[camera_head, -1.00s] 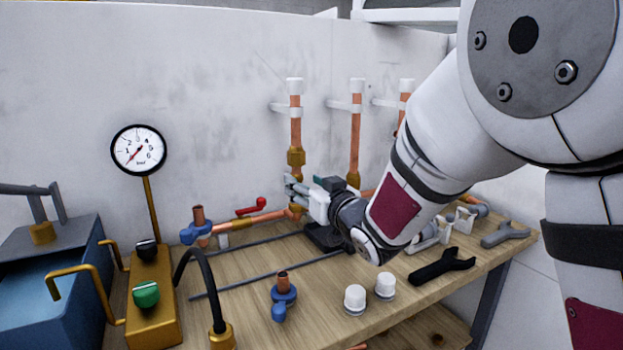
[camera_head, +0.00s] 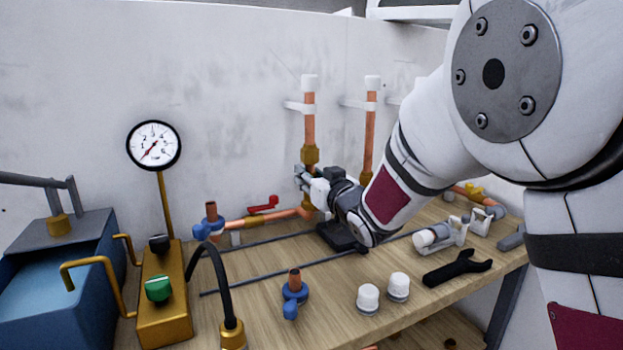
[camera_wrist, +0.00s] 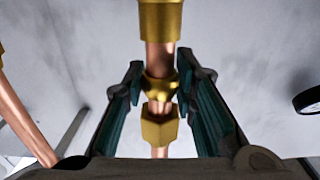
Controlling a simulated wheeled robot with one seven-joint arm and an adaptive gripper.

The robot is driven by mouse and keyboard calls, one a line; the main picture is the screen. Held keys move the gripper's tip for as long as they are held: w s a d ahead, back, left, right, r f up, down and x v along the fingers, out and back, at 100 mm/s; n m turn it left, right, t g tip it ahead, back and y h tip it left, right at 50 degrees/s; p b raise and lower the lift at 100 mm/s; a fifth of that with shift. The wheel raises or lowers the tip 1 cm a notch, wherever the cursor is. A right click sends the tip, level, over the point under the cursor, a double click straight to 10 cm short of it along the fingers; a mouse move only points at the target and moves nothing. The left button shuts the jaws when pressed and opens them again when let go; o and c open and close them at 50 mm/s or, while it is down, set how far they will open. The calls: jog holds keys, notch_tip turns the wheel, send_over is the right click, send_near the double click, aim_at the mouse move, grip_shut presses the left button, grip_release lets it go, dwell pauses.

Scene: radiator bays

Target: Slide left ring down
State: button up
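The left copper pipe (camera_head: 309,115) stands upright by the wall with a brass nut (camera_head: 310,154) above my gripper (camera_head: 303,177). In the wrist view, a small brass ring (camera_wrist: 160,89) sits on the pipe between a large brass fitting (camera_wrist: 160,20) and a brass nut (camera_wrist: 159,126). My gripper (camera_wrist: 161,82) is open, with one dark finger on each side of the pipe at the ring's level. A narrow gap shows between each finger and the ring. In the head view my gripper's body hides the ring.
A second copper pipe (camera_head: 370,135) stands close on the right. A red-handled valve (camera_head: 263,204) and horizontal pipe run left of my gripper. White caps (camera_head: 368,298), a black wrench (camera_head: 457,268) and a blue-based fitting (camera_head: 294,290) lie on the bench in front. A gauge (camera_head: 153,145) stands left.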

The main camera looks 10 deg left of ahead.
jog(key=shift+f, duration=0.1)
jog(key=shift+f+b, duration=1.1)
jog(key=o, duration=0.6)
jog(key=shift+f, duration=0.2)
jog(key=shift+c, duration=0.2)
jog(key=o, duration=0.5)
jog(key=shift+r, duration=0.15)
jog(key=b+v, duration=0.2)
jog(key=v, duration=0.5)
